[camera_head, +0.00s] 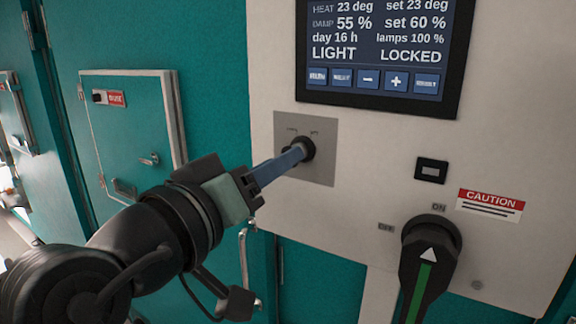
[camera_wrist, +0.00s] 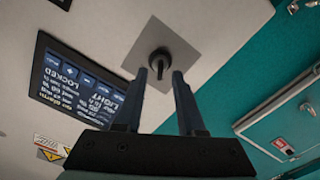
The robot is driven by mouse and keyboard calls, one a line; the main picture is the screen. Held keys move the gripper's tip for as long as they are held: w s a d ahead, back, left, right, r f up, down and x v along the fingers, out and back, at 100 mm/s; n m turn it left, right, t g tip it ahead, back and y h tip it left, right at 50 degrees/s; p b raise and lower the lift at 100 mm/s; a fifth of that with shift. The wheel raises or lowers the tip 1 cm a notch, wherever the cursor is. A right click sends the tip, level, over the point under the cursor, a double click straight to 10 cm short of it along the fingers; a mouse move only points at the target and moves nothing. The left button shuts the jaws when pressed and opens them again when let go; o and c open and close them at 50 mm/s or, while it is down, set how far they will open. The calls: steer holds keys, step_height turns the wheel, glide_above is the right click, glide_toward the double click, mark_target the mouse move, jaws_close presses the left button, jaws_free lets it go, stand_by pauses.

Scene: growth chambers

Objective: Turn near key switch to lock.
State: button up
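The near key switch (camera_head: 308,146) is a round black knob on a grey square plate (camera_head: 318,167), set in the pale panel below the display. It also shows in the wrist view (camera_wrist: 160,60), where its dark key tab points down the picture. My gripper (camera_head: 299,152) is right at the switch. In the wrist view my gripper (camera_wrist: 160,75) has its two fingers apart, one on each side of the key tab, with a gap visible on both sides. In the head view the fingers partly hide the knob. The labels above it are too small to read.
The display (camera_head: 385,50) above reads LIGHT and LOCKED. A large black rotary handle (camera_head: 430,250) with a green stripe sticks out lower right, beside a caution label (camera_head: 490,205). A small teal hatch (camera_head: 130,130) is at left. Space before the panel looks clear.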

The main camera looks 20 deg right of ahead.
steer(key=b+v, duration=0.2)
steer(key=v, duration=0.7)
steer(key=shift+b, duration=0.3)
step_height(320, 180, up, 6)
steer(key=w+a+n+t+y, duration=0.3)
steer(key=t+y, duration=0.3)
steer(key=t, duration=0.4)
steer(key=s+a+r+n+t+y, duration=0.1)
steer(key=s+a+r+t+y, duration=0.2)
steer(key=s+r+t+y, duration=0.3)
steer(key=shift+s+y, duration=1)
steer(key=shift+y, duration=0.1)
steer(key=shift+a+r, duration=0.1)
steer(key=shift+r, duration=0.05)
